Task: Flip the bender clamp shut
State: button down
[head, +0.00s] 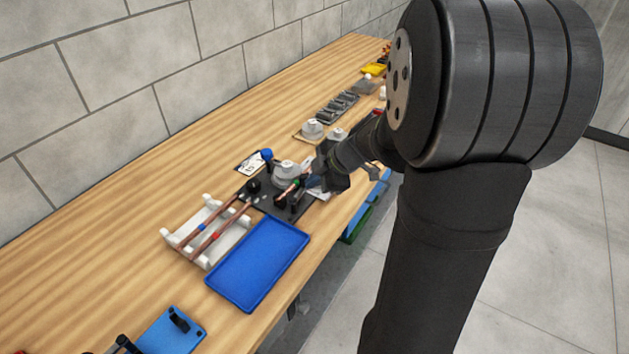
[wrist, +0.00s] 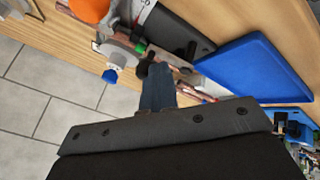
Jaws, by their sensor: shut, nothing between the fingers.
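The bender stands on a dark base plate (head: 268,203) on the bench, with a grey round die (head: 286,170) and a blue knob (head: 266,154) at its back. A short piece of copper tube (head: 288,190) shows at the bender, near a small green part (wrist: 140,47). A small black part (wrist: 145,66), perhaps the clamp, is by my fingertips; I cannot tell whether it is open or shut. My gripper (wrist: 157,68) is shut and empty, its fingers close to the bender's tube and black part. Contact is unclear. My arm hides part of the bender's right side in the head view.
A white rack (head: 178,236) holding copper tubes lies left of the bender. An empty blue tray (head: 258,262) lies in front, also in the wrist view (wrist: 255,65). A blue fixture (head: 172,335) is nearer. Other stations line the far bench. The bench's left side is clear.

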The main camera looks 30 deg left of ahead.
aim_at(303, 174)
jog(key=shift+w+a, duration=0.3)
jog(key=shift+a, duration=0.3)
jog(key=shift+w+a, duration=0.2)
jog(key=shift+a, duration=0.9)
jog(key=shift+s+a, duration=0.15)
jog(key=shift+a, duration=0.65)
jog(key=shift+s+a+n+g, duration=0.1)
jog(key=shift+a+n+g, duration=0.35)
jog(key=shift+n, duration=0.35)
jog(key=shift+s+a, duration=0.25)
jog(key=shift+s+a+n+g+h, duration=0.15)
jog(key=shift+s+a+n+g, duration=0.1)
jog(key=shift+n+g, duration=0.35)
jog(key=shift+s+a+n+g+h, duration=0.2)
jog(key=shift+n+g, duration=0.15)
jog(key=shift+n, duration=0.45)
